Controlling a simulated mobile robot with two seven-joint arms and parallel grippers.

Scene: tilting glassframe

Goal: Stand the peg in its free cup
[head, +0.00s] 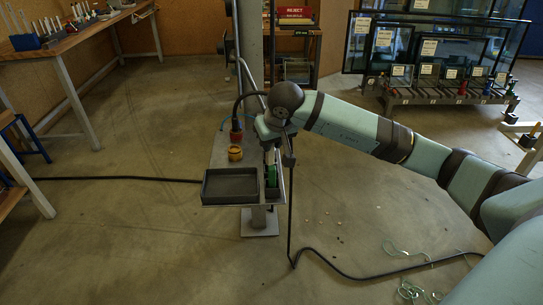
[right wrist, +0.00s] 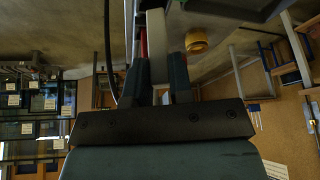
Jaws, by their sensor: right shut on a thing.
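My right gripper (head: 270,148) is at the small grey shelf on the post, seen small and partly hidden by its own wrist in the head view. In the right wrist view its two dark fingers (right wrist: 158,80) are shut on a pale grey, straight-sided piece, which I take to be the peg (right wrist: 157,45). A yellow round piece (head: 235,153), perhaps a cup, stands on the shelf left of the gripper; it also shows in the right wrist view (right wrist: 196,40), apart from the fingers. I cannot tell which cup is free. My left gripper is out of view.
A shallow dark tray (head: 230,184) is at the shelf's front, with a green item (head: 272,172) beside it. A red-orange piece (head: 237,134) stands behind the yellow one. A black cable (head: 330,266) lies on the floor. Glass frames (head: 430,45) stand at the back right.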

